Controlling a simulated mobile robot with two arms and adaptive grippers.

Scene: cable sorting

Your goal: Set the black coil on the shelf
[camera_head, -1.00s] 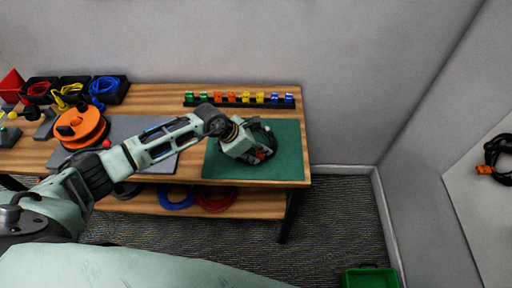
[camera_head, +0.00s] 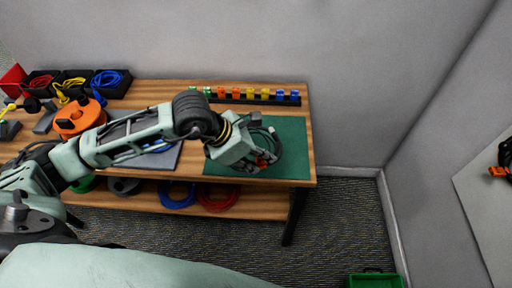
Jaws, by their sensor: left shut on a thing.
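My left gripper (camera_head: 264,162) is over the green mat at the right end of the wooden table, shut on the black coil (camera_head: 277,143). The coil's dark loop shows beyond and beside the fingers, and the gripper hides part of it. I cannot tell whether the coil touches the mat. The wooden shelf (camera_head: 262,207) runs under the tabletop. It bears a blue coil (camera_head: 177,204), a red coil (camera_head: 218,209), a dark coil (camera_head: 125,187) and a green coil (camera_head: 84,184). My right gripper is not in view.
An orange reel (camera_head: 80,118) and black bins of cables stand at the table's left. A rack of coloured clips (camera_head: 250,98) lies along the back edge. The shelf's right end looks clear. A green crate (camera_head: 375,281) is on the floor.

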